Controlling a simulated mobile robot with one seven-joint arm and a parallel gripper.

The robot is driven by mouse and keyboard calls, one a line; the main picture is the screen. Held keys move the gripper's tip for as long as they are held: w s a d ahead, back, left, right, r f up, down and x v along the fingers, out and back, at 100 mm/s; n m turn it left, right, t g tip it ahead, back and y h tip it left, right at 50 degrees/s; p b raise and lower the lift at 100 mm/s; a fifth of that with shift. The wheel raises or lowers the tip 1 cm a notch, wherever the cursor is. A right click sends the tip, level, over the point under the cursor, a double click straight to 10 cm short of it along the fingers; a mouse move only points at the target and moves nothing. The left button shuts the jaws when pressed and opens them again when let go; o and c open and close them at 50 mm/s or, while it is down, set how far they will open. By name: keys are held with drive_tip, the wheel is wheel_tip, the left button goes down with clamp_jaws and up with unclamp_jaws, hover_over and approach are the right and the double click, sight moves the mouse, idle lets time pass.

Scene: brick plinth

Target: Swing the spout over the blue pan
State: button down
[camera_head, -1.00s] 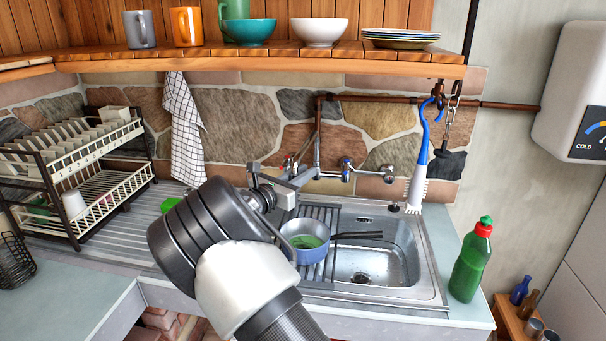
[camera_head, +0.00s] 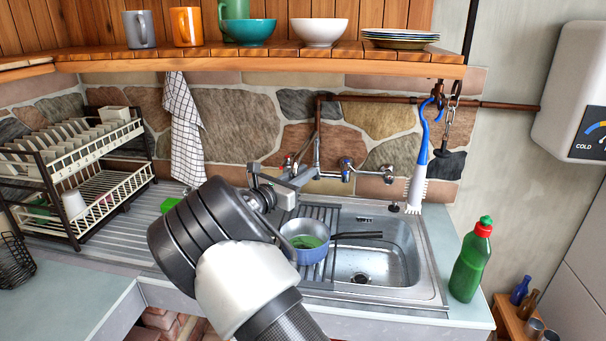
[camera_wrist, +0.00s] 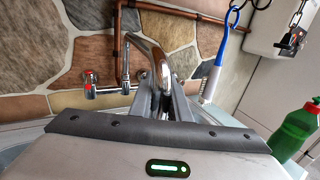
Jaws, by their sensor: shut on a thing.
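The chrome spout (camera_wrist: 150,62) curves down between the fingers of my gripper (camera_wrist: 168,108) in the wrist view. My gripper (camera_head: 292,186) is shut on it, in front of the stone wall in the head view. The blue pan (camera_head: 311,256) stands at the left part of the sink, below and a little right of my gripper. It has green stuff inside, and its dark handle points right across the basin. My wrist hides part of the counter left of the pan. The spout's outlet is hidden by the fingers.
Wall taps (camera_head: 347,170) sit right of the spout. A blue and white brush (camera_head: 419,182) hangs over the basin's back right. A green bottle (camera_head: 470,262) stands right of the sink. A dish rack (camera_head: 75,175) is at the left. The shelf (camera_head: 270,63) runs above.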

drive_tip(key=shift+d+r, duration=0.1)
drive_tip(key=shift+r, duration=0.15)
drive_tip(key=c, duration=1.7)
unclamp_jaws()
drive_tip(key=shift+w+f, duration=0.15)
drive_tip(key=shift+o, duration=0.2)
drive_tip(key=b+v, duration=0.1)
drive_tip(key=v, duration=1.6)
drive_tip(key=shift+s, duration=0.25)
drive_tip(key=shift+c, duration=0.3)
